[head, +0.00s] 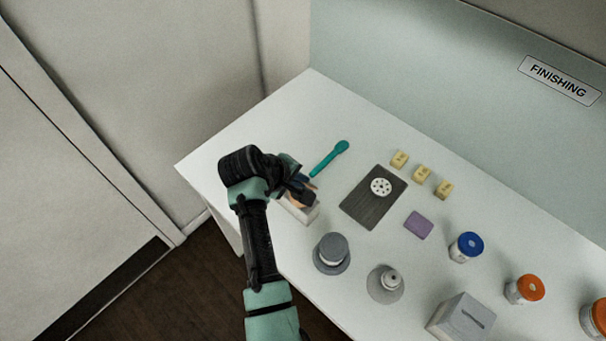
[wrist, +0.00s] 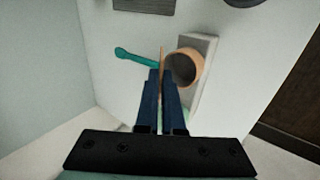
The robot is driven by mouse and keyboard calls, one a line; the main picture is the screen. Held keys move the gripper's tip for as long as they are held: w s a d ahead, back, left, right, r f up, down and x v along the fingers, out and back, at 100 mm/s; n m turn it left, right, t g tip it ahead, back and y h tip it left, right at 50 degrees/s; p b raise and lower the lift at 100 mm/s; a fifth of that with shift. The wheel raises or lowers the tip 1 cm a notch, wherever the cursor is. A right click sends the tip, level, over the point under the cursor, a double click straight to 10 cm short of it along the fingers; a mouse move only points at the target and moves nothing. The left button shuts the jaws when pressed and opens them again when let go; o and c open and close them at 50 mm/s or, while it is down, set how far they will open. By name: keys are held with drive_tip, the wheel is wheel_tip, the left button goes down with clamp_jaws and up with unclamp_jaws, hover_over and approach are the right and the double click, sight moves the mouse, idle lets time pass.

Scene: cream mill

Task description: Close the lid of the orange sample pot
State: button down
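The orange sample pot (wrist: 197,66) shows in the wrist view as a round open cup with a dark inside, set on a pale grey block (wrist: 208,45). Its lid (wrist: 162,56) looks like a thin orange strip, seen edge-on and raised at the pot's left side. My gripper (wrist: 161,76) has its two dark blue fingers close together, with the tips at the lid's lower part in the picture. I cannot tell whether they touch it. In the head view my gripper (head: 301,188) hides most of the pot; the block's edge (head: 307,217) shows below.
A teal spoon-like tool (head: 328,160) lies close by. A dark mat (head: 365,211) holds a white perforated disc (head: 381,187). Grey knobbed pieces (head: 332,253) (head: 386,284), a purple block (head: 418,225), yellow blocks (head: 421,173) and jars (head: 466,246) (head: 525,289) stand to the right. The table's (head: 235,155) left end is clear.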

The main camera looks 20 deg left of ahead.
drive_tip(key=f+t+b, duration=0.1)
drive_tip(key=s+t+b, duration=0.1)
drive_tip(key=shift+s+a+f+h+b, duration=0.1)
drive_tip(key=shift+a+f+h+b, duration=0.2)
drive_tip(key=shift+f+h+b, duration=0.1)
drive_tip(key=t+b, duration=0.1)
drive_tip(key=f+t+b, duration=0.1)
drive_tip(key=b, duration=0.1)
drive_tip(key=shift+s+a+t+h, duration=0.1)
drive_tip(key=shift+s+t+h, duration=0.2)
drive_tip(key=shift+h, duration=0.1)
drive_tip(key=t+b, duration=0.1)
drive_tip(key=b, duration=0.2)
drive_tip(key=shift+s+h, duration=0.15)
drive_tip(key=shift+h, duration=0.15)
drive_tip(key=shift+t+b, duration=0.35)
drive_tip(key=shift+t, duration=0.05)
